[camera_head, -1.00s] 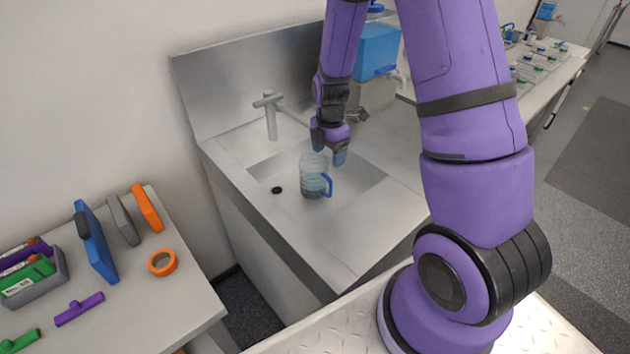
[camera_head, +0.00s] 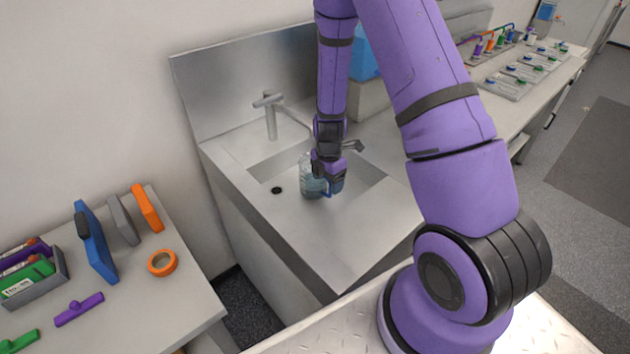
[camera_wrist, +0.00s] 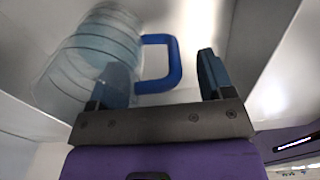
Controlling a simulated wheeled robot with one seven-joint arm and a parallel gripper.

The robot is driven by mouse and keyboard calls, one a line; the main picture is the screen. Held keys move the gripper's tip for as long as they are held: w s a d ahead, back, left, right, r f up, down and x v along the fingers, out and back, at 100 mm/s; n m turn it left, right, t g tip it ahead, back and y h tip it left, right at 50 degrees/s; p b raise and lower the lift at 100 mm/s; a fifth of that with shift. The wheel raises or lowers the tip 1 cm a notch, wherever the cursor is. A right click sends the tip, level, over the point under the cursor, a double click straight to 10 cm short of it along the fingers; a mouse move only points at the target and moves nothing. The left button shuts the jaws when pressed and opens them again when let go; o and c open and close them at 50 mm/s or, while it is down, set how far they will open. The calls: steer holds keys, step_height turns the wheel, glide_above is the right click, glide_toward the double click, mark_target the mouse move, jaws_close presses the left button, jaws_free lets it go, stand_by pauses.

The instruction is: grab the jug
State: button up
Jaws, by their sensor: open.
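The jug (camera_head: 308,178) is clear and holds bluish liquid. It stands in the steel sink and is partly hidden behind my gripper (camera_head: 330,185). In the wrist view the jug (camera_wrist: 95,50) is at the upper left, with its blue handle (camera_wrist: 176,62) pointing right. My gripper (camera_wrist: 162,85) is open in the wrist view, one finger on each side of the handle. The left finger overlaps the jug's body near the handle's root, and the right finger is apart from the handle's outer side. I cannot tell whether the left finger touches the jug.
The sink (camera_head: 262,168) has a tap (camera_head: 270,112) at its back and a dark drain. A blue container (camera_head: 364,55) stands behind my arm. A side table (camera_head: 190,300) at left holds an orange tape roll (camera_head: 162,263) and several tools. The sink's front counter is clear.

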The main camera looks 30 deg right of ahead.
steer(key=c, duration=1.1)
steer(key=shift+r, duration=0.1)
steer(key=shift+c, duration=0.2)
